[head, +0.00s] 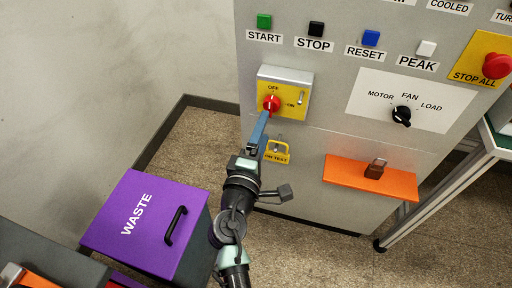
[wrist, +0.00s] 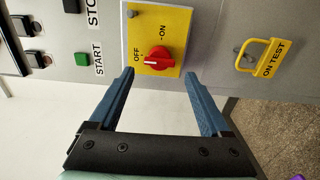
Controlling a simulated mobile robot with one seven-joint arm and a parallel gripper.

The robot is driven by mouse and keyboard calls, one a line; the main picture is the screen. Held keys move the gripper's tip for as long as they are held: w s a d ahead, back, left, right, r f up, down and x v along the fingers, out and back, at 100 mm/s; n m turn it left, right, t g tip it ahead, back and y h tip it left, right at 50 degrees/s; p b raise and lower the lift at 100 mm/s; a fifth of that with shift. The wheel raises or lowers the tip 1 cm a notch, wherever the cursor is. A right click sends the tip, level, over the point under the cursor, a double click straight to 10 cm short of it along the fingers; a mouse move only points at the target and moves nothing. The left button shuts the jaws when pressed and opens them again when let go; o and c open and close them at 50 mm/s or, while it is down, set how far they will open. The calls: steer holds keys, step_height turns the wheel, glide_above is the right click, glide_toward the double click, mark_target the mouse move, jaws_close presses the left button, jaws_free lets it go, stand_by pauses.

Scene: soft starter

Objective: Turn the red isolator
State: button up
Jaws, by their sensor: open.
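The red isolator (head: 271,103) is a round red knob with a white pointer line on a yellow plate (head: 291,112) marked OFF and ON. In the wrist view the knob (wrist: 160,60) sits ahead of and between the fingertips, with its white line toward OFF. My gripper (wrist: 158,76) has two blue fingers, spread apart and empty. In the head view my gripper (head: 267,114) is just below the knob, its tips close to the plate. I cannot tell in that view whether a fingertip touches the knob.
A yellow ON TEST padlock tag (head: 277,152) hangs below the plate. An orange ledge with a brown padlock (head: 375,168) is at right. START (head: 264,21) and other buttons are above, with the red STOP ALL button (head: 496,66) far right. A purple WASTE bin (head: 146,222) stands lower left.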

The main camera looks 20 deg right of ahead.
steer(key=v, duration=0.5)
steer(key=shift+s+a, duration=0.2)
steer(key=shift+s, duration=0.1)
steer(key=w+a+r+m+t+y, duration=0.2)
steer(key=r+m, duration=0.5)
steer(key=r, duration=1.1)
steer(key=s+a+r+m+t+y, duration=0.1)
steer(key=s+a+r+t+y, duration=0.3)
steer(key=r, duration=0.7)
steer(key=s+a+r+m+t+y, duration=0.25)
steer(key=s+r, duration=0.25)
steer(key=r, duration=0.5)
steer(key=s+a+r+m+t+y, duration=0.15)
steer(key=s+a+r+t, duration=0.3)
steer(key=r, duration=0.65)
step_height(320, 180, up, 20)
steer(key=w+d+p, duration=0.1)
steer(key=p, duration=2)
steer(key=shift+w+n+g, duration=0.2)
steer(key=shift+n+g, duration=0.1)
